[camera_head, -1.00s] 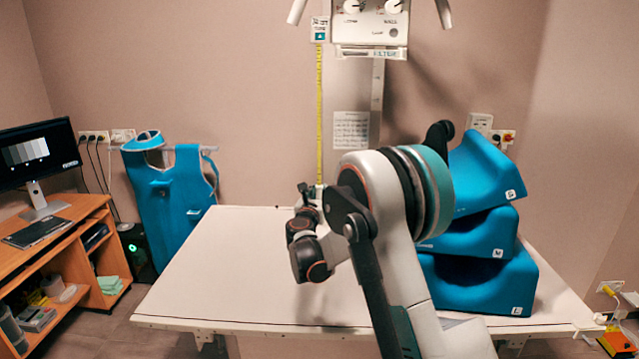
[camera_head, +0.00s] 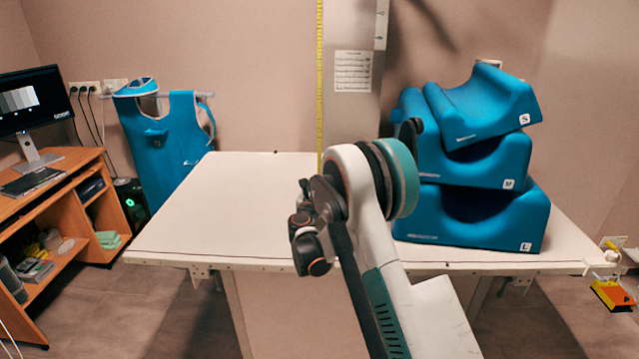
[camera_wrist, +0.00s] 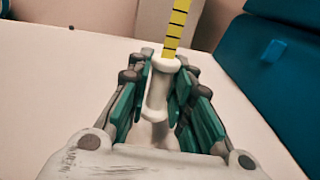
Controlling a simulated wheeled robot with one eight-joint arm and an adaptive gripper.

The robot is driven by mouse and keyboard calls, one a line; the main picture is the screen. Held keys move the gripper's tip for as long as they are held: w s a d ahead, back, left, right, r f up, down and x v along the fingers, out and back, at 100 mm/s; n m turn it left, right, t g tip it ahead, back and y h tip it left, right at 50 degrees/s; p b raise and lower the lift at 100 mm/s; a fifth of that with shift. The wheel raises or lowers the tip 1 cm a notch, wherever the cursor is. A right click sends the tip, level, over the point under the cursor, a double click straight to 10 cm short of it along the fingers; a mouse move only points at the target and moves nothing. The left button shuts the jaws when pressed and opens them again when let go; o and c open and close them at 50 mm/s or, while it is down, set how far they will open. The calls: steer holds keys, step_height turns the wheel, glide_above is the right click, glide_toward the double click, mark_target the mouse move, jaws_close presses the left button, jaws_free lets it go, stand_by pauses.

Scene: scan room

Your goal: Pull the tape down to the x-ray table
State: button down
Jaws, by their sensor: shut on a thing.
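The yellow measuring tape (camera_head: 319,85) hangs straight down in front of the wall in the head view, its lower part passing behind my arm. It also shows in the wrist view (camera_wrist: 176,28), running up from my fingers. My gripper (camera_wrist: 166,72) is shut on the white end piece (camera_wrist: 158,92) of the tape. In the head view the gripper is hidden behind my arm. The white x-ray table (camera_head: 215,195) lies below and around it; the wrist view shows its top (camera_wrist: 60,95) beneath the fingers. I cannot tell the exact gap between the tape end and the tabletop.
Blue stacked cushions (camera_head: 470,165) stand on the table's right side, close to my arm. A blue apron (camera_head: 170,140) hangs on the wall at left. A wooden desk (camera_head: 60,215) with a monitor (camera_head: 33,108) stands at far left. The table's left half is clear.

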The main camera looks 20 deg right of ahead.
steer(key=c, duration=1.5)
jaws_free()
steer(key=shift+c, duration=0.2)
steer(key=shift+s+a, duration=0.1)
steer(key=shift+s, duration=0.05)
steer(key=v, duration=1.1)
steer(key=shift+s+a, duration=0.15)
steer(key=shift+s, duration=0.2)
